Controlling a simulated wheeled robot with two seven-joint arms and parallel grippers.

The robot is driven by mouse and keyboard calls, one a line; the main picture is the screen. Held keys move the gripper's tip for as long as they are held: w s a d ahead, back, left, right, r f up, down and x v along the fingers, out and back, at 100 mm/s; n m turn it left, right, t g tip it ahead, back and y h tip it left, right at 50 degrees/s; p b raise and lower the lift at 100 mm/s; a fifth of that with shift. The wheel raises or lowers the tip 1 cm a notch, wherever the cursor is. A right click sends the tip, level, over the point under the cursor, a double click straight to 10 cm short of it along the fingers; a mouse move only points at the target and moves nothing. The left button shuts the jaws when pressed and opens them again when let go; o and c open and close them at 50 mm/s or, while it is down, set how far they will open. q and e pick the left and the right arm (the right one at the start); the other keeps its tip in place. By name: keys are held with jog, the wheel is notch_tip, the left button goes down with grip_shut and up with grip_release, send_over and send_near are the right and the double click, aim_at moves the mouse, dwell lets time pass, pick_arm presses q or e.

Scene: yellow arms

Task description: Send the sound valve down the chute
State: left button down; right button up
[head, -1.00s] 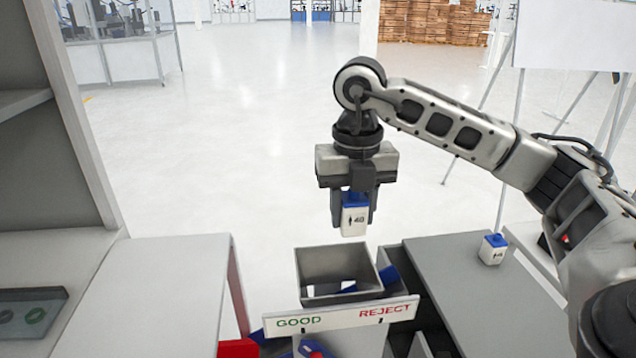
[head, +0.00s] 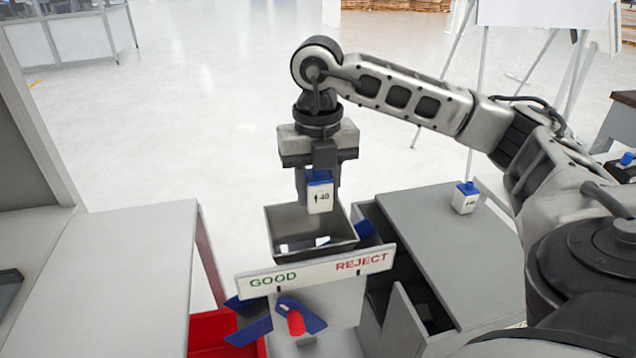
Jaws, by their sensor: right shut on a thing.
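My right gripper (head: 318,180) is shut on a white valve (head: 320,198) with a blue top and a dark printed mark. It holds the valve upright above the open grey hopper of the chute (head: 290,262). The valve's lower end overlaps the hopper's back rim in the picture. A sign (head: 312,272) on the hopper's front reads GOOD on the left and REJECT on the right. Below it are blue flaps (head: 302,312) and a red handle (head: 296,322). My left gripper is not in view.
A similar white and blue valve (head: 465,200) stands on the grey right table (head: 430,225). Another blue-topped one (head: 625,168) is at the far right edge. A red bin (head: 212,330) is low at the left, and a dark bin (head: 440,312) at the right. The left table (head: 120,270) is bare.

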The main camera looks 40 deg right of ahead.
jog(key=o, duration=1.1)
jog(key=shift+r, duration=0.55)
notch_tip(320, 180, up, 10)
jog(key=p, duration=0.3)
jog(key=shift+r, duration=0.25)
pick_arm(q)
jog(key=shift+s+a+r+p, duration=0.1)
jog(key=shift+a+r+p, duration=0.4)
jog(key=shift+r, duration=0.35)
pick_arm(e)
jog(key=shift+r, duration=2.2)
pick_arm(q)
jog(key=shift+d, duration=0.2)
